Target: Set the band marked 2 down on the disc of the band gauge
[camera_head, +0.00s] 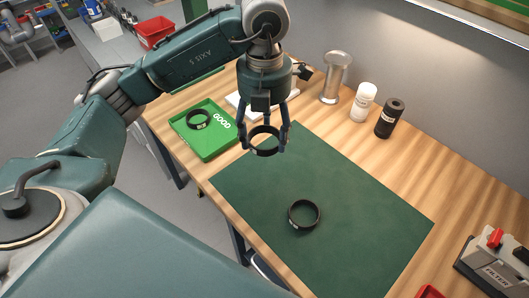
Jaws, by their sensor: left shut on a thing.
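My left gripper (264,147) is shut on a black band (267,153) and holds it near the far-left edge of the green mat. A small pale mark shows on this band, but I cannot read it. A second black band (304,228) lies on the mat. A third black band (198,126) with a white label lies in the green tray. A white flat object (236,101) behind my left gripper is largely hidden; I cannot tell whether it is the band gauge, and no disc shows clearly. My right gripper is not in view.
The green tray (222,147) marked GOOD is left of the green mat (360,220). A metal stand (334,80), a white bottle (363,103) and a black bottle (389,119) stand at the back. A grey device (497,262) is at right. Much of the mat is clear.

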